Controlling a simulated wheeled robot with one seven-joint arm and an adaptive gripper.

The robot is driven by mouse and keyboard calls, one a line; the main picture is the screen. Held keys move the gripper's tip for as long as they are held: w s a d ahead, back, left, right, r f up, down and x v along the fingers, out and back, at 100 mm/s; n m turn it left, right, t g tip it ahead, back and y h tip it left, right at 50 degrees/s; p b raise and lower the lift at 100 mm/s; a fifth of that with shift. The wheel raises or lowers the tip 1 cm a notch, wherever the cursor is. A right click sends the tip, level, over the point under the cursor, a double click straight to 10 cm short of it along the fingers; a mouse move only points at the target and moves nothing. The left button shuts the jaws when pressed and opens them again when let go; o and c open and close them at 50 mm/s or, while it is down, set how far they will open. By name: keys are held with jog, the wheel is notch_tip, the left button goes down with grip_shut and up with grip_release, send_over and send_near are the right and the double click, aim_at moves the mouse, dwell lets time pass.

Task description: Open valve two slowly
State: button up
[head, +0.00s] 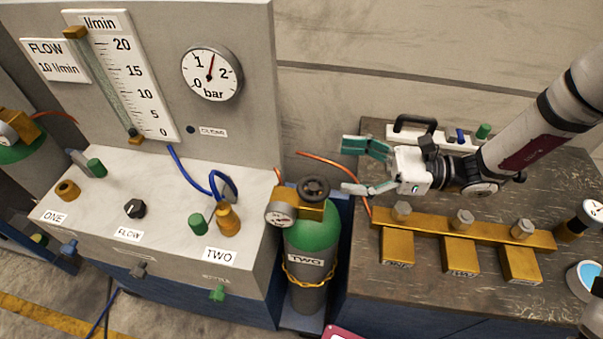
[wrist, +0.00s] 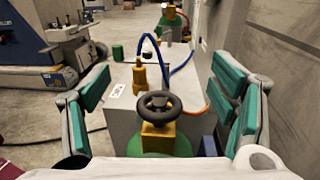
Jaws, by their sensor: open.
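The gas cylinder labelled TWO (head: 306,261) stands upright, green on top and grey below, between the panel bench and the dark table. Its black handwheel (head: 313,188) sits on a brass valve block with a gauge (head: 281,214) at its left. My gripper (head: 352,167) is open and empty, to the right of and above the handwheel, with its fingers pointing left. In the wrist view the handwheel (wrist: 159,105) lies between and beyond the two teal-padded fingers, apart from them. The TWO label (head: 220,254) also marks a brass fitting (head: 228,219) with a blue hose on the bench.
The flow panel (head: 150,70) carries a bar gauge (head: 212,73) reading about 1.5. A brass manifold (head: 462,228) with several bolts lies on the dark table under my arm. An orange hose (head: 330,160) runs behind the cylinder. A chain (head: 309,276) circles the cylinder.

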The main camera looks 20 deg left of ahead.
send_near(311, 186)
jog(key=a, duration=0.2)
jog(key=x, duration=0.2)
jog(key=p+x, duration=0.1)
jog(key=x, duration=0.2)
jog(key=p+x, duration=0.1)
jog(key=x, duration=0.2)
jog(key=shift+s+f, duration=0.35)
jog(key=c, duration=1.2)
